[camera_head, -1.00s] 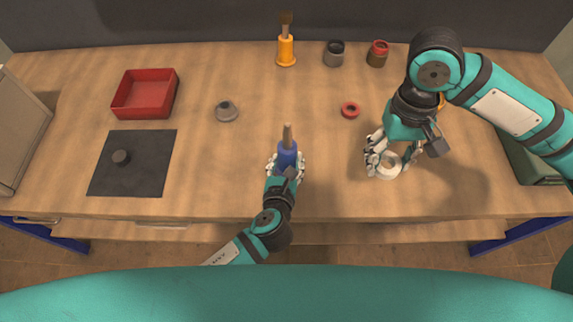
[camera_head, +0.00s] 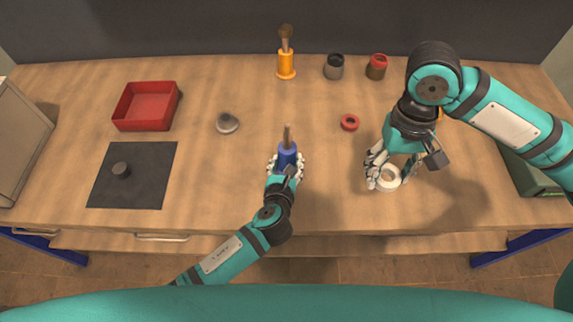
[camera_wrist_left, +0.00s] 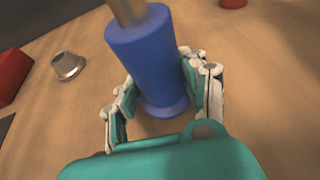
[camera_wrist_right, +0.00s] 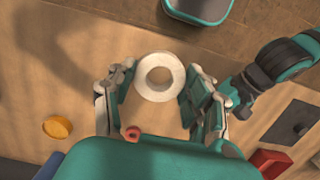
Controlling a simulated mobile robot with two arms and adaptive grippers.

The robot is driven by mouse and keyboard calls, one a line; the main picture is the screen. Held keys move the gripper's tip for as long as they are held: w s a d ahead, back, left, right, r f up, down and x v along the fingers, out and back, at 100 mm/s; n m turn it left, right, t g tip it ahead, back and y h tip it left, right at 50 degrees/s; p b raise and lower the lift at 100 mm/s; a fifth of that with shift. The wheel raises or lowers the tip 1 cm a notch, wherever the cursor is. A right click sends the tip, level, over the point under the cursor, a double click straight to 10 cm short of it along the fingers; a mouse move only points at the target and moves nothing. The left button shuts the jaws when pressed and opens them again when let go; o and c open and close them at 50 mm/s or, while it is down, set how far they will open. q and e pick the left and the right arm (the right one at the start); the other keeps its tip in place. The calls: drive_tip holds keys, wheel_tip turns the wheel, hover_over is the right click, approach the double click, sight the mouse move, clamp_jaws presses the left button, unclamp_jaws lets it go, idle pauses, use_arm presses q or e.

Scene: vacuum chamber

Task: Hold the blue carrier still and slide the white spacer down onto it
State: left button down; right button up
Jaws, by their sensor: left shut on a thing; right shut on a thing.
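The blue carrier (camera_head: 288,156) is an upright cylinder with a flared foot and a brownish rod rising from its top. My left gripper (camera_head: 286,168) is shut around its lower part; the left wrist view shows the carrier (camera_wrist_left: 147,55) between the fingers. I cannot tell whether its foot touches the table. The white spacer (camera_head: 388,184) is a ring with a round hole. My right gripper (camera_head: 391,174) is shut on it, to the right of the carrier and apart from it. The right wrist view shows the spacer (camera_wrist_right: 160,60) between the fingertips, its hole open.
A red ring (camera_head: 350,122) lies behind, between the two grippers. An orange post (camera_head: 286,66), a grey jar (camera_head: 334,68) and a red-topped jar (camera_head: 377,68) stand at the back. A grey cone (camera_head: 227,124), red tray (camera_head: 140,126) and black mat (camera_head: 140,192) are left.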

use_arm(q)
drive_tip(key=shift+f, duration=0.1)
idle(0.3)
drive_tip(key=shift+f, duration=0.25)
drive_tip(key=c, duration=0.7)
unclamp_jaws()
drive_tip(key=shift+f, duration=0.1)
drive_tip(key=c, duration=1)
drive_tip(key=shift+s+f, duration=0.1)
